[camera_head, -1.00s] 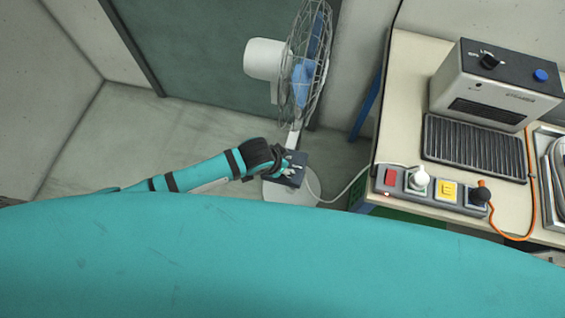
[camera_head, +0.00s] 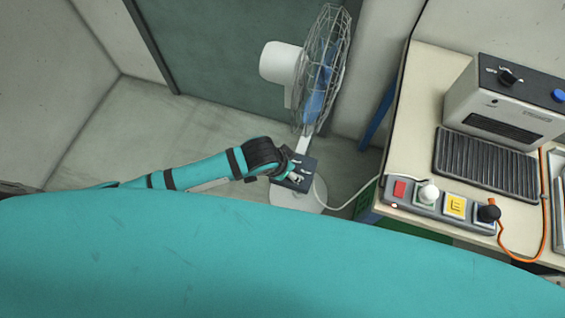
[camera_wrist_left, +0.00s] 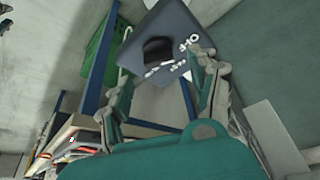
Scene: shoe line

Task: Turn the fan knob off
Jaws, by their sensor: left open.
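The standing fan (camera_head: 322,75) has a dark control box (camera_head: 301,174) low on its stem, above a white round base (camera_head: 310,199). In the left wrist view this box (camera_wrist_left: 185,32) carries a black knob (camera_wrist_left: 158,50) with white markings beside it. My left gripper (camera_head: 293,172) is at the box in the head view. In the left wrist view my left gripper (camera_wrist_left: 162,70) is open, its fingers spread either side of the knob's near side. I cannot tell whether they touch the box. The knob is hidden in the head view. My right gripper is not in view.
A white cable (camera_head: 350,202) runs from the fan toward the bench. The floor left of the fan is clear.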

